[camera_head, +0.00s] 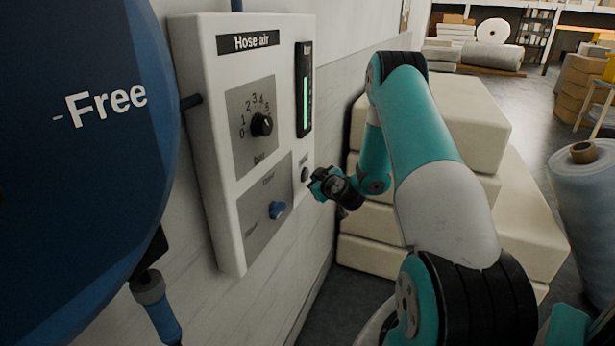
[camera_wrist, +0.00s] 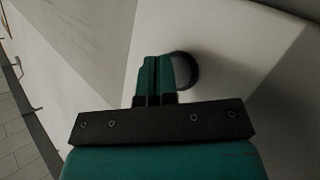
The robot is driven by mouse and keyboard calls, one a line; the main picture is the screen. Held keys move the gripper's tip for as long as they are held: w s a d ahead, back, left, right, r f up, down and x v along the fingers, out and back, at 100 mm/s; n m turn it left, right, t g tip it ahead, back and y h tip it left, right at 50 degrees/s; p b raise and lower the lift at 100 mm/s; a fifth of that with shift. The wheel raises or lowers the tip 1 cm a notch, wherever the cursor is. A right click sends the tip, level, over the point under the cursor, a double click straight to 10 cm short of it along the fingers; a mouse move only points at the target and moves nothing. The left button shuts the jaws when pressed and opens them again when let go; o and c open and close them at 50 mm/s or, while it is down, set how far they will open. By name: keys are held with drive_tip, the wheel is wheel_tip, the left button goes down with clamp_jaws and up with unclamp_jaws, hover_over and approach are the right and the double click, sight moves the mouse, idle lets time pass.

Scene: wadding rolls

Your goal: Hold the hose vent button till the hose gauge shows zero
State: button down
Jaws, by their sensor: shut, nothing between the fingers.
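The white hose air panel (camera_head: 222,130) is on the wall left of centre in the head view. Its gauge (camera_head: 304,90) is a black upright strip with a tall green bar, well above the bottom. The vent button (camera_head: 304,174) is a dark round knob below the gauge; in the wrist view it (camera_wrist: 187,70) shows partly behind my fingers. My gripper (camera_head: 314,183) is shut and empty, with its fingertips just at the right of the button. In the wrist view the fingers (camera_wrist: 157,75) overlap the button's left part. I cannot tell whether they touch it.
The panel also has a black dial (camera_head: 262,124) marked 0 to 5 and a blue knob (camera_head: 277,210). A blue drum (camera_head: 75,190) marked "Free" stands close on the left. Cream blocks (camera_head: 462,125) are stacked behind my arm. A pale blue roll (camera_head: 588,200) stands at the right.

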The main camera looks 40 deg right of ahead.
drive_tip(key=shift+w+a, duration=0.15)
drive_tip(key=shift+w, duration=0.25)
idle(0.4)
drive_tip(key=shift+s, duration=0.1)
idle(2.4)
drive_tip(key=shift+s+d+b, duration=0.3)
drive_tip(key=shift+s+b, duration=0.4)
drive_tip(key=shift+b, duration=0.4)
